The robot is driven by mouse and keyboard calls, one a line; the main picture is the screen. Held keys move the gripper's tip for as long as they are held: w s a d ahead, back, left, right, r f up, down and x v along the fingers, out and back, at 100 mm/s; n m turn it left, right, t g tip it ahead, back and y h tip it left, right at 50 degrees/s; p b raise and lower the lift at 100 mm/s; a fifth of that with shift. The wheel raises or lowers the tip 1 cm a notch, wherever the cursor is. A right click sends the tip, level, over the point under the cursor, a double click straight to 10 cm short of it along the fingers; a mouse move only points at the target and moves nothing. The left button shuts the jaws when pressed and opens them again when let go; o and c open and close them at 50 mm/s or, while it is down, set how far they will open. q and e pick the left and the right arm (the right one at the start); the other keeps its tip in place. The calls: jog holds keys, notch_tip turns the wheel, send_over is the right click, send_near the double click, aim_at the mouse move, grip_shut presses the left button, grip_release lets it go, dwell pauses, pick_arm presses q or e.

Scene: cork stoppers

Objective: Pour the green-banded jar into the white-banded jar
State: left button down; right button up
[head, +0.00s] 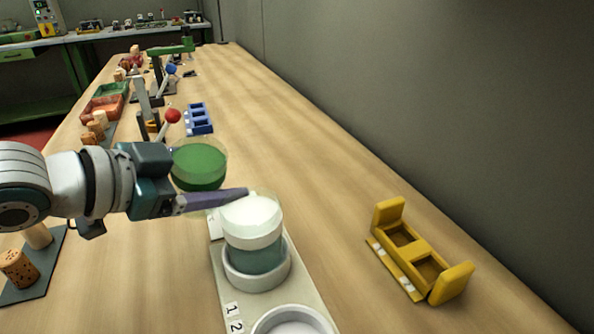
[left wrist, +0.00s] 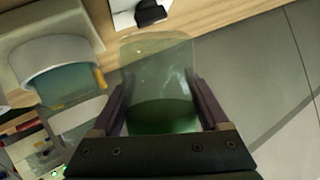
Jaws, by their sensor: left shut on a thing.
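My left gripper (head: 228,196) is shut on the green-banded jar (head: 198,165), a clear jar with a wide green band, and holds it above the bench. One finger crosses in front of it. In the left wrist view the green-banded jar (left wrist: 158,65) sits between both fingers, green end toward the palm. The white-banded jar (head: 253,240) stands upright in a round seat on a pale board, just right of and nearer than the held jar. It has a white band on top and teal below; it also shows in the left wrist view (left wrist: 72,85). My right gripper is not in view.
The pale board (head: 234,302) has labels 1 and 2 and an empty round seat (head: 292,322) in front. A yellow holder (head: 415,255) stands to the right. A blue rack (head: 199,118), a red-knobbed lever (head: 172,116) and corks (head: 98,126) lie behind. The bench's right side is mostly clear.

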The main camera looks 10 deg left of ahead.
pick_arm(q)
jog(key=shift+w+a+f+n+h+b, duration=0.35)
jog(key=shift+a+f+n+h+b, duration=0.2)
jog(key=shift+b, duration=1.35)
jog(key=shift+w+a+n+g+b, duration=0.15)
jog(key=shift+n+g+b, duration=0.15)
jog(key=shift+n+b, duration=0.15)
jog(key=shift+a+f+h, duration=0.1)
jog(key=shift+h, duration=0.15)
jog(key=shift+n, duration=0.3)
